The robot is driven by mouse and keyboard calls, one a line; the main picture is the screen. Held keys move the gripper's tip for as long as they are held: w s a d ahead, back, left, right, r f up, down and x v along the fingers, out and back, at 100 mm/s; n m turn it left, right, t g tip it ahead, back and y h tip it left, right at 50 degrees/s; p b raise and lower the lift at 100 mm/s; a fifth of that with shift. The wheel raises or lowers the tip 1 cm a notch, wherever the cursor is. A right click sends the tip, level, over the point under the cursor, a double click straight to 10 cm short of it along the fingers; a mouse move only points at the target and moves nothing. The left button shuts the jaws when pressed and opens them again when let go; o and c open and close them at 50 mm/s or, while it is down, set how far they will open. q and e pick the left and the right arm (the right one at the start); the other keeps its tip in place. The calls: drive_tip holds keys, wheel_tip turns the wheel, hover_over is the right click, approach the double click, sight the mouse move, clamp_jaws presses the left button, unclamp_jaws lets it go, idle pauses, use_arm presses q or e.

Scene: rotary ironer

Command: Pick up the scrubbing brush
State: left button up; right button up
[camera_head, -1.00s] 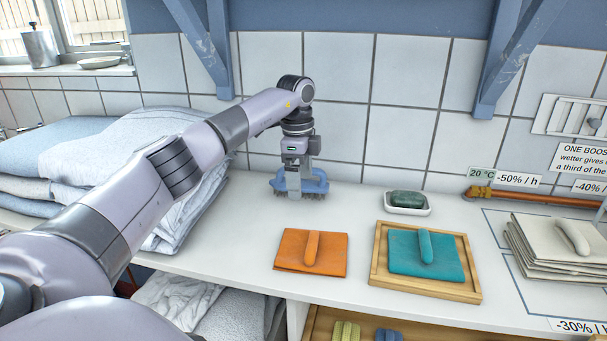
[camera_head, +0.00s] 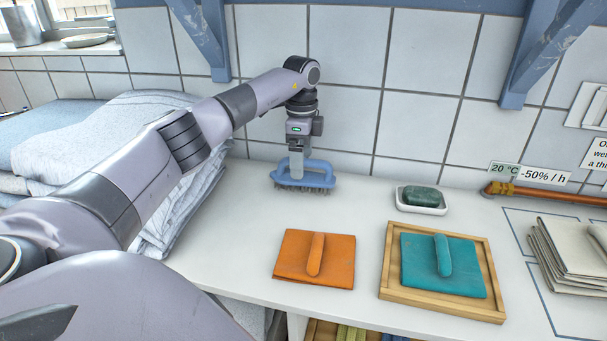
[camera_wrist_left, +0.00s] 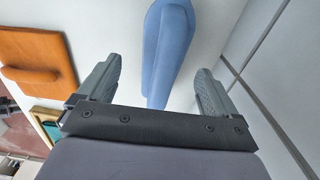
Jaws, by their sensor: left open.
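The blue scrubbing brush (camera_head: 318,178) rests bristles down on the white worktop near the tiled wall. My left gripper (camera_head: 296,172) points down over it, with its fingers at the brush handle. In the left wrist view the blue brush (camera_wrist_left: 168,50) lies between the two separated fingers of the left gripper (camera_wrist_left: 155,78). Gaps show on both sides of the blue part, so the jaws are open and not clamped on it. My right gripper is not in view.
An orange board with a handle (camera_head: 314,258) lies in front. A teal one (camera_head: 443,265) lies in a wooden tray (camera_head: 440,301). A green soap in a white dish (camera_head: 421,199) stands right of the brush. Folded towels (camera_head: 105,135) are piled left.

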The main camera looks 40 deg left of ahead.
use_arm(q)
drive_tip(key=shift+w+f, duration=0.15)
drive_tip(key=shift+f, duration=0.85)
drive_tip(key=shift+w+f, duration=0.15)
drive_tip(key=shift+f, duration=0.8)
drive_tip(key=c, duration=1.2)
wheel_tip(320, 180, up, 20)
drive_tip(key=shift+r+p, duration=0.1)
drive_tip(key=shift+p, duration=0.45)
drive_tip(key=o, duration=0.6)
drive_tip(key=shift+c, duration=0.2)
drive_tip(key=c, duration=0.4)
